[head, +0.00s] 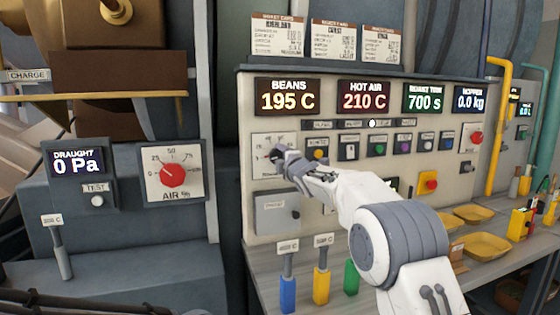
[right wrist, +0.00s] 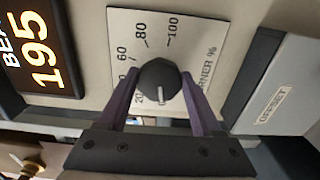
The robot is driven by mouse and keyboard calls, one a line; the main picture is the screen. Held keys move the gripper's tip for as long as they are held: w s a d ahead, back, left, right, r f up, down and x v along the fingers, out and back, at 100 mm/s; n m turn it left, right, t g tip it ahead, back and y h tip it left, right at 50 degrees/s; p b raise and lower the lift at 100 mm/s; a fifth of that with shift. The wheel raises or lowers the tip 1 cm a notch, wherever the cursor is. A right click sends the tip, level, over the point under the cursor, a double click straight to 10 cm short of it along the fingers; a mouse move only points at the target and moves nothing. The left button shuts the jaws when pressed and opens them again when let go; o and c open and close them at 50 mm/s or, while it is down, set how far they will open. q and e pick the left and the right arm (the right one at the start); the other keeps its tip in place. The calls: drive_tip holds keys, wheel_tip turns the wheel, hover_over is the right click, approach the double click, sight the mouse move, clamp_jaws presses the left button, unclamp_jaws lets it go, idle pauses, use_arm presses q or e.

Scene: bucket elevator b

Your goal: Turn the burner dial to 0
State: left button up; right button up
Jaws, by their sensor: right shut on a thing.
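The burner dial (right wrist: 159,80) is a dark faceted knob on a pale plate (right wrist: 190,55) marked BURNER % in the right wrist view. Its white pointer line points down in that view, on the low side of the scale near the 20. The 60, 80 and 100 marks show; the 0 mark is hidden by my gripper. My right gripper (right wrist: 162,98) is shut on the dial, one purple finger on each side. In the head view my right gripper (head: 281,158) covers most of the dial at the panel's left. My left gripper is not in view.
Displays (head: 288,96) sit above the dial, and a row of switches and buttons (head: 377,149) lies to its right. A grey box (head: 277,214) is below it. A separate red AIR % dial (head: 173,175) stands on the left. Coloured-handled tools (head: 320,285) stand in front.

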drive_tip(key=o, duration=1.4)
drive_tip(key=shift+a, duration=0.1)
drive_tip(key=shift+c, duration=0.2)
drive_tip(key=shift+s, duration=0.1)
drive_tip(key=b+v, duration=0.5)
drive_tip(key=v, duration=0.5)
drive_tip(key=shift+s, duration=0.15)
